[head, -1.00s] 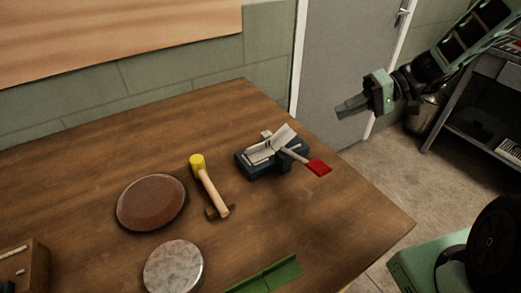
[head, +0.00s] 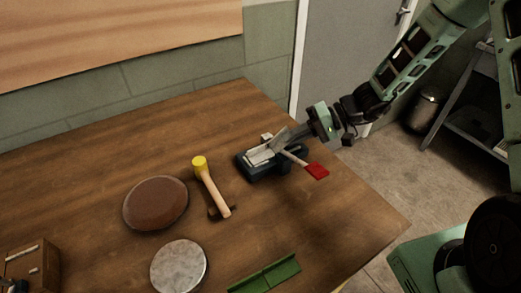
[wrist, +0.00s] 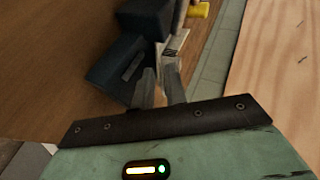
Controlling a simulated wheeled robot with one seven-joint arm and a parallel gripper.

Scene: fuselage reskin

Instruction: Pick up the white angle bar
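The white angle bar (head: 259,155) lies in a dark blue vise (head: 262,174) on the wooden table, with one flange rising to the right. In the wrist view the white angle bar (wrist: 176,44) shows just beyond the fingertips. My gripper (head: 288,137) reaches in from the right, its fingers at the raised flange. In the wrist view my gripper (wrist: 160,72) has a narrow gap between its fingers, with something pale in it. The fingers look apart, and I cannot tell whether either touches the bar. They hide part of the bar.
A yellow-headed mallet (head: 211,186), a brown disc (head: 156,203), a grey disc (head: 179,266) and a green angle piece (head: 265,276) lie nearby. A wooden block (head: 42,262) stands at the left. The far table is clear.

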